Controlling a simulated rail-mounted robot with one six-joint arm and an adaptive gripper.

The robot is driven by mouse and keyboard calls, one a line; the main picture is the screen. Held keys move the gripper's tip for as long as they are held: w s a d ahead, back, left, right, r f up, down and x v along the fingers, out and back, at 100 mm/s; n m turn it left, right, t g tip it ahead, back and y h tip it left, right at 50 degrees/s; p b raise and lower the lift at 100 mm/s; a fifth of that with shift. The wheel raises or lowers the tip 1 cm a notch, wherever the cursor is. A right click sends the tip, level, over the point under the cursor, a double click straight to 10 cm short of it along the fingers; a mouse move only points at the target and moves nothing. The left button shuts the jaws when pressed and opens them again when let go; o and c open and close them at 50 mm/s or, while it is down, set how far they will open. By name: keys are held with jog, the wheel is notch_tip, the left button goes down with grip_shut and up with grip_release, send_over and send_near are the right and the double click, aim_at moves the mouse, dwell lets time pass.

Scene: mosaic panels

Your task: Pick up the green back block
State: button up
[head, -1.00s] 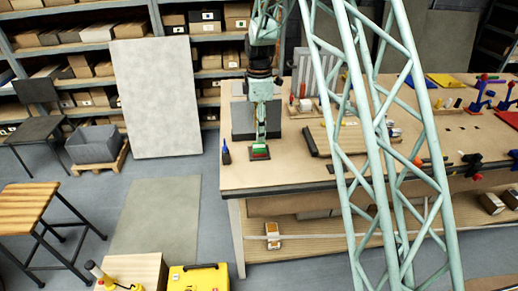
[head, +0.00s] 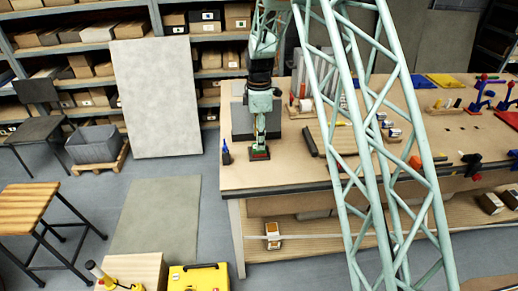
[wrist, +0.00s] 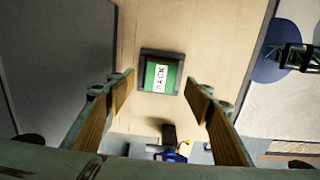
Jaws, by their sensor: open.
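The green block (wrist: 153,86) with a white label reading "BACK" shows in the wrist view. It lies inside a dark square frame (wrist: 143,54) on the wooden worktop. My gripper (wrist: 159,84) is open, with its two wood-coloured finger pads to the left and right of the block's near side. The pads look apart from the block; the height gap is hard to judge. In the head view my gripper (head: 260,146) is over the dark frame (head: 260,156) near the bench's left front corner, and it hides most of the block.
A small blue and dark object (head: 226,154) stands left of the frame on the bench (head: 280,179). A dark panel (head: 242,121) is behind the gripper. A board with a dark bar (head: 310,141) lies to the right. The worktop just in front of the frame is clear.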

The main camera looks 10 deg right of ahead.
jog(key=shift+f, duration=1.75)
jog(key=c, duration=0.9)
